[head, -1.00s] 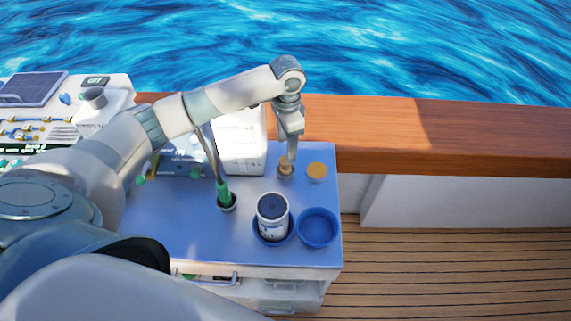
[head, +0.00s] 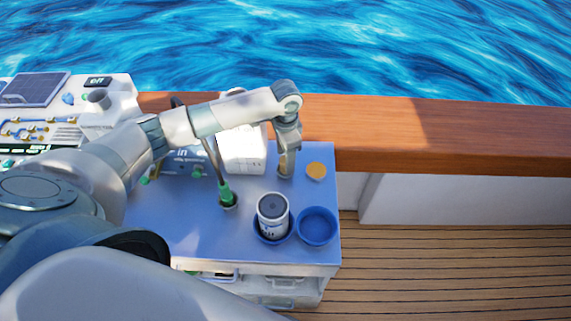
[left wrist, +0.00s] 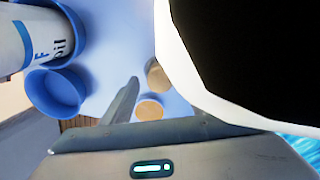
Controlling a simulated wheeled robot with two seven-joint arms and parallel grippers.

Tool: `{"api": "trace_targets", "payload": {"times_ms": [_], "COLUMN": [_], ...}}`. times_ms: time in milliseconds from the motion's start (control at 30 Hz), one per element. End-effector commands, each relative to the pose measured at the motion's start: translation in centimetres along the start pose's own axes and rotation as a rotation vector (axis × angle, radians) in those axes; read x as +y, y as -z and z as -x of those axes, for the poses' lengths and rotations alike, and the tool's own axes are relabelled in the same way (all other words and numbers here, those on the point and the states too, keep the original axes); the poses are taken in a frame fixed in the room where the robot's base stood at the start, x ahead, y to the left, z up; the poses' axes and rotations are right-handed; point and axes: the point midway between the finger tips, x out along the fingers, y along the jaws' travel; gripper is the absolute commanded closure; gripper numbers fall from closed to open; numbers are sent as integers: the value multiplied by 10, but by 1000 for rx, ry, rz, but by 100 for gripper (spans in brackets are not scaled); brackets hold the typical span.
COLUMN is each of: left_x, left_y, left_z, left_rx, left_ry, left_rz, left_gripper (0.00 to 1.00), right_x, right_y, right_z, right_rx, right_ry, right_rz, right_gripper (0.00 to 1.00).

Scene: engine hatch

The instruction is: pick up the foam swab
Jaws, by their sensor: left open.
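The foam swab appears to be the small tan piece standing on the blue cart top, though its shape is hard to make out. In the left wrist view its rounded tan top (left wrist: 157,75) shows just beyond a finger. My left gripper (head: 287,170) points down at it in the head view, open, with the fingers around or right beside it; I cannot tell which. The gripper mostly hides the piece there. In the left wrist view only one finger of the gripper (left wrist: 133,84) shows clearly. My right gripper is not in view.
An orange disc (head: 316,171) lies right of the gripper. A labelled canister (head: 272,211) stands in a blue dish beside an empty blue dish (head: 317,226). A green-handled item (head: 226,193) stands in a hole. A white box (head: 242,150) is close left; a wooden rail (head: 430,135) runs behind.

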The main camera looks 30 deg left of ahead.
Motion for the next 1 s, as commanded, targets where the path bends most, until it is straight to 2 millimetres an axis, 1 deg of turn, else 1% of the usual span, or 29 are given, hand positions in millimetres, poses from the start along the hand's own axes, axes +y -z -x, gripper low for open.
{"api": "trace_targets", "payload": {"times_ms": [167, 200, 233, 267, 300, 367, 400, 767, 867, 1000], "left_x": [0, 0, 0, 0, 0, 0, 0, 0, 0, -1], "left_y": [0, 0, 0, 0, 0, 0, 0, 0, 1, 1], "left_z": [0, 0, 0, 0, 0, 0, 0, 3, 8, 24], "left_rx": [0, 0, 0, 0, 0, 0, 0, 1, 3, 4], "left_ry": [0, 0, 0, 0, 0, 0, 0, 0, 0, 2], "left_rz": [0, 0, 0, 0, 0, 0, 0, 0, -1, -2], "left_gripper": [46, 51, 58, 65, 75, 89, 90, 90, 90, 90], "right_x": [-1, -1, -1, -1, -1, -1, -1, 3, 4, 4], "right_y": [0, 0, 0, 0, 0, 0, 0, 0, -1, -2], "right_z": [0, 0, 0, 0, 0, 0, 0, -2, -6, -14], "right_rx": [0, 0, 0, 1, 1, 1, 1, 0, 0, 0], "right_ry": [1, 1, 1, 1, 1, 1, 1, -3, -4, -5], "right_rz": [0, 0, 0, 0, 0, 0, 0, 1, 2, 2], "right_gripper": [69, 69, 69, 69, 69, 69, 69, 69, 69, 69]}}
